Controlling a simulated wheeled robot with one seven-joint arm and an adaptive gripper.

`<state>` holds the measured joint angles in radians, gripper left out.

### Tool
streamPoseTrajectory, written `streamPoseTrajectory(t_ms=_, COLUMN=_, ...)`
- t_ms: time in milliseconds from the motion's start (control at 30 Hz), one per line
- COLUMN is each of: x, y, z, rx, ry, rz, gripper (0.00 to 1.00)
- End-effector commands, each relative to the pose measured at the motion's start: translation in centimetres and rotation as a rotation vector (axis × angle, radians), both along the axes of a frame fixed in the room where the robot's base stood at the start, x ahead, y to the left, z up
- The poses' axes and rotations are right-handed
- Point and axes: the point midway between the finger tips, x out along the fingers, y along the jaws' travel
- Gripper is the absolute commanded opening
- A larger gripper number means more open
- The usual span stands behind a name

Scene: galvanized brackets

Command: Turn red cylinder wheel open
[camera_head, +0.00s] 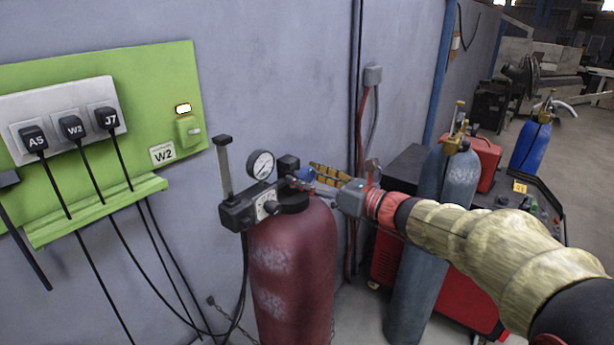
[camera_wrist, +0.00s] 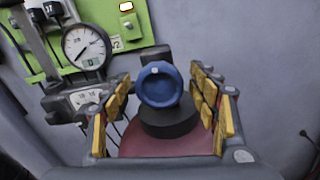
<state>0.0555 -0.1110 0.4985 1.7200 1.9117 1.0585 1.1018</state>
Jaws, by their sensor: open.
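The red cylinder (camera_head: 292,270) stands upright by the wall, with a black valve fitting on top. Its round blue wheel (camera_wrist: 160,84) has a small pale dot near the upper edge. In the head view the wheel (camera_head: 304,174) is partly hidden by the fingers. My gripper (camera_head: 318,180) reaches in from the right at wheel height. In the wrist view its yellow-padded fingers (camera_wrist: 162,95) are spread open, one to each side of the wheel, with gaps between pads and wheel.
A pressure gauge (camera_head: 261,165) and regulator (camera_head: 255,207) sit left of the wheel, close to the fingers. A green panel (camera_head: 130,80) with black plugs hangs on the wall. A grey-blue cylinder (camera_head: 416,285) and a red machine (camera_head: 465,300) stand right, below my arm.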

Motion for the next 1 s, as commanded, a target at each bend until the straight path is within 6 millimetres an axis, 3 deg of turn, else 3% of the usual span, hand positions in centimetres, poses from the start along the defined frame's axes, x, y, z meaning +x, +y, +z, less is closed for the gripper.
streamPoseTrajectory(t_ms=167, x=0.01, y=-0.01, z=-0.01, rx=0.0, ry=0.0, rz=0.0, gripper=0.6)
streamPoseTrajectory(t_ms=1000, x=0.0, y=-0.04, z=0.01, rx=-0.001, ry=-0.001, rz=0.0, gripper=0.16)
